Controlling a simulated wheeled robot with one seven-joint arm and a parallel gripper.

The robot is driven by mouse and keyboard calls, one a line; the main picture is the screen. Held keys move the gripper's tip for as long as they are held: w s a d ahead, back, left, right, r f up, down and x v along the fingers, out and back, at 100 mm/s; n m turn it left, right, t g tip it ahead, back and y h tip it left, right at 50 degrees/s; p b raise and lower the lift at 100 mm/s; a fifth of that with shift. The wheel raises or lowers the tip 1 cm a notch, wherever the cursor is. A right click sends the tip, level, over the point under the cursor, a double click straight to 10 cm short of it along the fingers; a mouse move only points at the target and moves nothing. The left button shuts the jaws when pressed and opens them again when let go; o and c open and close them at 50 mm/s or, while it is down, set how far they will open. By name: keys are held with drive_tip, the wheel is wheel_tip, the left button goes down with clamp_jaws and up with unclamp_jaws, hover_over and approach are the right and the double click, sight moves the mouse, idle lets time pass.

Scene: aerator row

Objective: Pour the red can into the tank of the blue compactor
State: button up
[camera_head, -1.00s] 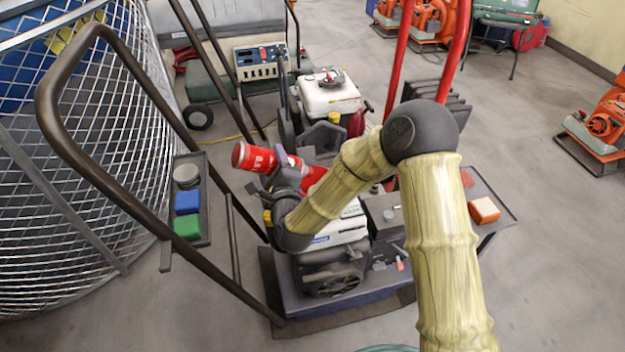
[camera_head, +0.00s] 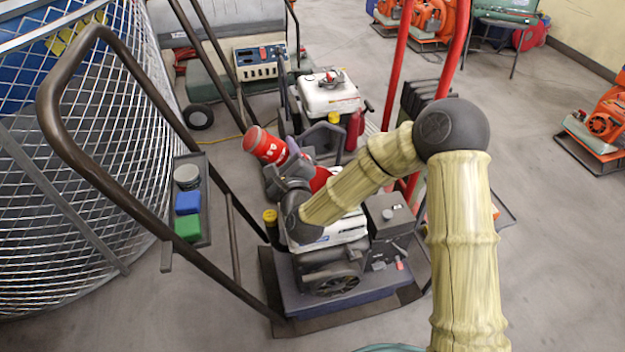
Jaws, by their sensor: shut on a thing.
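The red can (camera_head: 262,145) is held by my gripper (camera_head: 290,168), left of the picture's middle. It is tilted, with its pale reddish end toward the upper left. My gripper is shut on it, and the fingers and wrist hide its lower right part. The blue compactor (camera_head: 345,305) stands below, with a dark blue base plate, an engine and a white housing partly hidden by my arm. A yellow cap on a dark neck (camera_head: 270,222) shows at its left side, below the can and apart from it. I cannot tell whether the tank is open.
A dark handlebar (camera_head: 110,165) arches on the left, with a small tray of blocks (camera_head: 188,228) beside it. A wire mesh cage (camera_head: 75,215) stands far left. Another engine with a white tank (camera_head: 330,95) stands behind the can.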

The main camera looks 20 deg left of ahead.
drive_tip(key=s+a+f+n, duration=0.1)
drive_tip(key=a+f+n, duration=0.1)
drive_tip(key=shift+s+n, duration=0.15)
drive_tip(key=shift+n, duration=0.15)
drive_tip(key=shift+d, duration=0.1)
drive_tip(key=shift+f, duration=0.1)
